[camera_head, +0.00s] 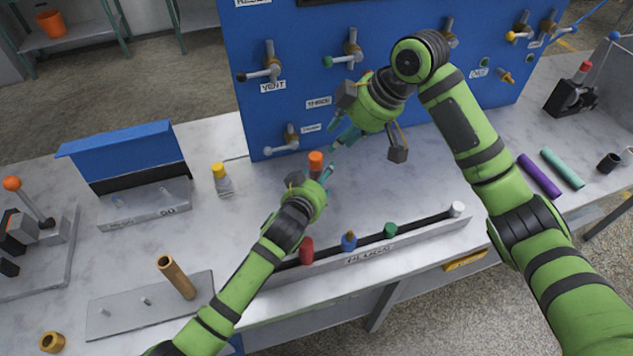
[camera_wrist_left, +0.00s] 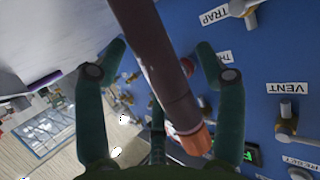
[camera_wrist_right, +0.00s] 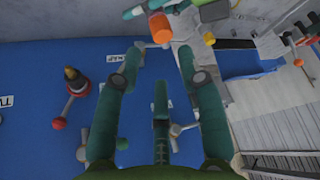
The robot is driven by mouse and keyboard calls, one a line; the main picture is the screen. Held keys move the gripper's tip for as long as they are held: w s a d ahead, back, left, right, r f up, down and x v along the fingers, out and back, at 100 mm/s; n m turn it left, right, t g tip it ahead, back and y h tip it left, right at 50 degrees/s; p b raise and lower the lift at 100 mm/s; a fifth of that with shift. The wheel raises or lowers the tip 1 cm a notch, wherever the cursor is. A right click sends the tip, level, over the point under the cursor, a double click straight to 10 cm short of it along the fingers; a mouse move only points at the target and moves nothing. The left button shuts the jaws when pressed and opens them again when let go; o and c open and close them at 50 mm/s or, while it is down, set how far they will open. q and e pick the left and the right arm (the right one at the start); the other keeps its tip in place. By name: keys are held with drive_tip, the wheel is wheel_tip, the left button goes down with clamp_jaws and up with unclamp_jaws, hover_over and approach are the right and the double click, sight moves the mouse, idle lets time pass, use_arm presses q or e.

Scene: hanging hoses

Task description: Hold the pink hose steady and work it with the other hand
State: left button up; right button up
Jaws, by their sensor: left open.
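The pink hose (camera_wrist_left: 160,65) shows in the left wrist view as a dull pinkish-brown tube with an orange end (camera_wrist_left: 197,140). It runs between the two fingers of my left gripper (camera_wrist_left: 165,75), which is open around it. In the head view the orange end (camera_head: 316,160) shows just beyond my left gripper (camera_head: 326,174), and most of the hose is hidden. The orange end also shows in the right wrist view (camera_wrist_right: 160,28). My right gripper (camera_head: 345,136) is open and empty, a little above and right of that end, before the blue panel.
The blue panel (camera_head: 300,30) with valve handles stands behind. A plug rail (camera_head: 420,240) lies along the bench front. A yellow-capped bottle (camera_head: 221,180) and a blue-lidded box (camera_head: 125,155) stand left. A purple tube (camera_head: 539,176) and a teal tube (camera_head: 562,168) lie right.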

sight(317, 156)
use_arm(q)
drive_tip(key=c, duration=1.3)
drive_tip(key=shift+o, duration=0.2)
use_arm(e)
drive_tip(key=shift+o, duration=1.6)
drive_tip(key=shift+w+a, duration=0.15)
drive_tip(key=shift+a, duration=0.15)
drive_tip(key=a+h, duration=0.1)
drive_tip(key=w+a+n+g, duration=0.1)
drive_tip(key=a+r+g+h, duration=0.1)
drive_tip(key=a, duration=0.1)
drive_tip(key=shift+w+h, duration=0.3)
drive_tip(key=f+h, duration=0.1)
drive_tip(key=f, duration=0.5)
drive_tip(key=f+h, duration=0.1)
drive_tip(key=f, duration=0.2)
drive_tip(key=shift+w+a+f+n+g+h, duration=0.1)
drive_tip(key=shift+w+f+n+g+h, duration=0.2)
drive_tip(key=shift+f, duration=0.05)
